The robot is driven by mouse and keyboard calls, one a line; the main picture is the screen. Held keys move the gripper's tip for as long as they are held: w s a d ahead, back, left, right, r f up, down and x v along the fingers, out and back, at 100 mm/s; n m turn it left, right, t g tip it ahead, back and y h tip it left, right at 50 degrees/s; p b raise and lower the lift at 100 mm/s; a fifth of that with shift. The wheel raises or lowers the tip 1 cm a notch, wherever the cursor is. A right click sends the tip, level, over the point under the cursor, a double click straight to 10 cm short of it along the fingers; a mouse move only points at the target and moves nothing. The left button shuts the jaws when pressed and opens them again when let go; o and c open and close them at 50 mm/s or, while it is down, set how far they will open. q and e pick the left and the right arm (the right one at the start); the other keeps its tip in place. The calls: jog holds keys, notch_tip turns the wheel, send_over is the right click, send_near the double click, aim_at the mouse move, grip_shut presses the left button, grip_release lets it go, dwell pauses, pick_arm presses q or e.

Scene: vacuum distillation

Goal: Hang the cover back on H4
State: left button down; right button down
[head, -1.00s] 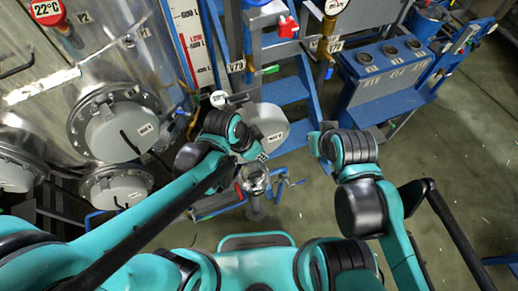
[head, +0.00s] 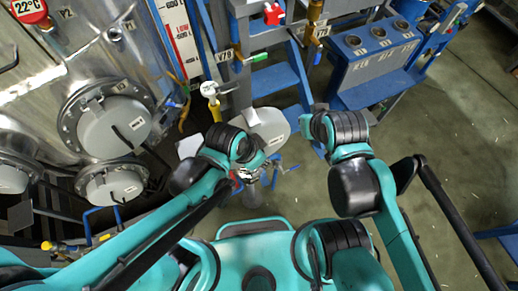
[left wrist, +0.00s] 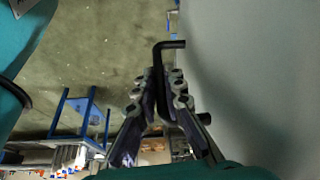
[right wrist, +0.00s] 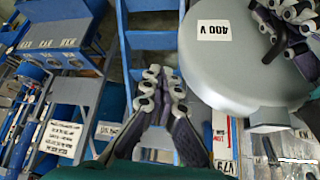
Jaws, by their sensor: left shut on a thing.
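A round light-grey cover (head: 264,128) hangs beyond my left wrist. In the right wrist view the cover (right wrist: 250,60) shows its broad face, with a label that seems to read "400 V". My left gripper (left wrist: 163,85) is shut on the cover's black bent handle (left wrist: 168,45), and the grey cover face fills the right of that view. Its fingers also show in the right wrist view (right wrist: 285,20). My right gripper (right wrist: 161,78) is empty, its fingertips together, left of the cover and apart from it. I cannot pick out H4.
A metal tank with round lidded hatches (head: 115,125) stands at left. A blue-grey console (head: 375,60) is at upper right. Blue steps (head: 275,80) and pipes with a yellow-handled valve (head: 213,100) lie beyond the cover. Open floor (head: 440,150) is at right.

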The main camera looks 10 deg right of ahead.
pick_arm(q)
jog(key=s+d+p, duration=0.1)
jog(key=s+d, duration=0.2)
jog(key=s, duration=0.6)
jog(key=shift+s, duration=0.15)
dwell(0.4)
